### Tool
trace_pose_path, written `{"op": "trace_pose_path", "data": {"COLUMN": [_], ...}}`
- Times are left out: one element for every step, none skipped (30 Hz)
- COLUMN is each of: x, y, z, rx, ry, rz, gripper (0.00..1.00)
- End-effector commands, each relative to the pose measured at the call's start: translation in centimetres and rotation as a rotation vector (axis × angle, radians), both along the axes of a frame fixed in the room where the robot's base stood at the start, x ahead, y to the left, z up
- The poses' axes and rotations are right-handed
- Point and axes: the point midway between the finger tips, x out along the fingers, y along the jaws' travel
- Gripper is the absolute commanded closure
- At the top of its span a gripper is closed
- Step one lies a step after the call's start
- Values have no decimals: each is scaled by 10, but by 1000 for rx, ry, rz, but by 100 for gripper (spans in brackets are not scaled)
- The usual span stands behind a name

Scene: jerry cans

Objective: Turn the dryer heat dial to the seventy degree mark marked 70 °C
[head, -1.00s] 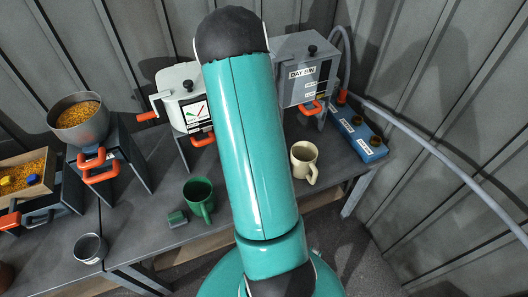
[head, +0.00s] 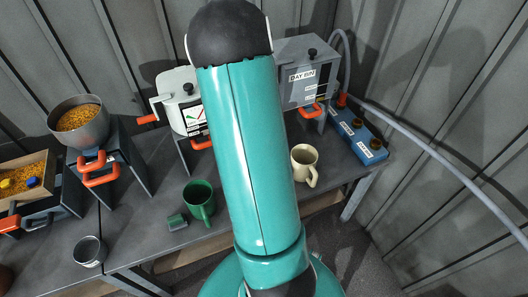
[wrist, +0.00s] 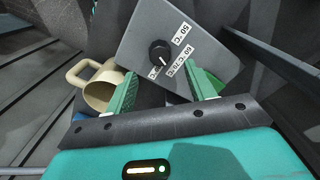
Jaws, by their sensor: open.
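The black heat dial (wrist: 159,52) sits on a grey panel (wrist: 215,62) in the wrist view. A pale pointer line shows on the knob, but its exact mark is too small to read. Nothing is between the fingertips. In the head view my arm hides the dial and the gripper.
A beige mug (head: 304,165) stands on the table, and shows left of my fingers in the wrist view (wrist: 97,90).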

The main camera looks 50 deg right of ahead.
Motion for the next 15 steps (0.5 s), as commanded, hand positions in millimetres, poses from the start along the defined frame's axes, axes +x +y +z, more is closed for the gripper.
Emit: {"op": "trace_pose_path", "data": {"x": [1, 1, 1, 1, 1, 1, 1, 1, 1, 1, 1, 0, 0, 0, 0], "y": [-1, 0, 0, 0, -1, 0, 0, 0, 0, 0, 0, 0, 0, 0, 0], "z": [13, 20, 29, 35, 41, 49, 54, 58, 63, 66, 69, 72, 73, 74, 75], "rx": [-4, -3, -3, -2, -3, -2, -3, -2, -1, -1, -1, -1, 0, 0, 0], "ry": [-5, -4, -4, -5, -5, -3, -4, -4, -2, -2, -2, -1, 0, 0, 0], "rz": [0, 1, 2, 1, 0, 0, 0, 1, 1, 1, 0, -1, -1, -2, -2], "gripper": [45, 45, 45, 45, 45, 45, 45, 45, 45, 45, 45, 45, 45, 45, 45]}}
